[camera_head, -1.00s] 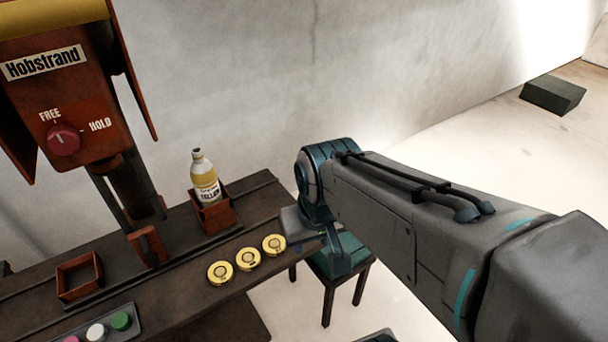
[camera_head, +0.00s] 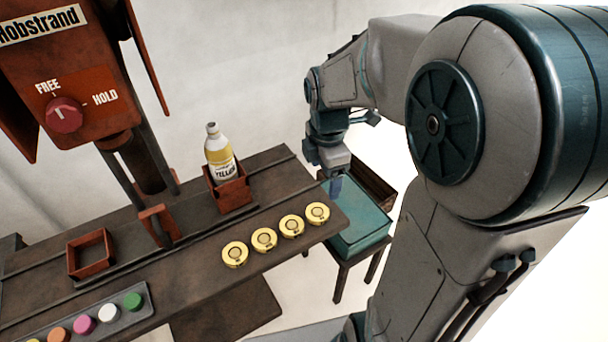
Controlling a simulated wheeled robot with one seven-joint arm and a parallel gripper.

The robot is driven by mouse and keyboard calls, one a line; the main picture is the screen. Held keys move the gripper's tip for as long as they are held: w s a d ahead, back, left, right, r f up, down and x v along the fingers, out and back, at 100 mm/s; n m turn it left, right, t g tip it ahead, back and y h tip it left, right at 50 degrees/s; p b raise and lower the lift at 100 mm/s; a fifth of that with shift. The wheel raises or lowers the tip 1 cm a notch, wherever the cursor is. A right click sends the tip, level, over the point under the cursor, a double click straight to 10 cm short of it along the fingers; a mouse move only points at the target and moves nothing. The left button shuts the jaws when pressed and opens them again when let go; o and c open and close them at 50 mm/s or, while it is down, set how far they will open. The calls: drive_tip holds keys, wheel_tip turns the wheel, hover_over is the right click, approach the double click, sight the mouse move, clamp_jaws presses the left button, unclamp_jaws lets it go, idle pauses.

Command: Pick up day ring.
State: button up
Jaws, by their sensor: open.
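Several round yellow ring-shaped pieces lie in a slanting row near the front right edge of the dark table. They are a near-left ring (camera_head: 235,254), a second ring (camera_head: 264,239), a third ring (camera_head: 291,226) and a far-right ring (camera_head: 318,212). Their markings are too small to read, so I cannot tell which is the day ring. My gripper (camera_head: 335,184) points down just beyond the far-right ring, by the table's right end. It is open and holds nothing I can see; its fingertips are small in view.
A bottle with a yellow label (camera_head: 219,158) stands in a rust-red holder (camera_head: 232,194). An empty square holder (camera_head: 90,254) and a tray of coloured caps (camera_head: 124,317) are at left. The Hobstrand machine (camera_head: 85,70) rises behind.

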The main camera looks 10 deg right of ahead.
sight(318, 211)
drive_tip(key=w+f+n, duration=0.1)
drive_tip(key=f, duration=0.4)
drive_tip(key=f+n, duration=0.2)
drive_tip(key=f, duration=0.3)
drive_tip(key=w+f+n, duration=0.1)
drive_tip(key=f+n, duration=0.1)
drive_tip(key=f, duration=0.4)
drive_tip(key=shift+w+a+g+b, duration=0.15)
drive_tip(key=shift+w+g+b, duration=0.15)
drive_tip(key=shift+b, duration=0.1)
drive_tip(key=c, duration=1.1)
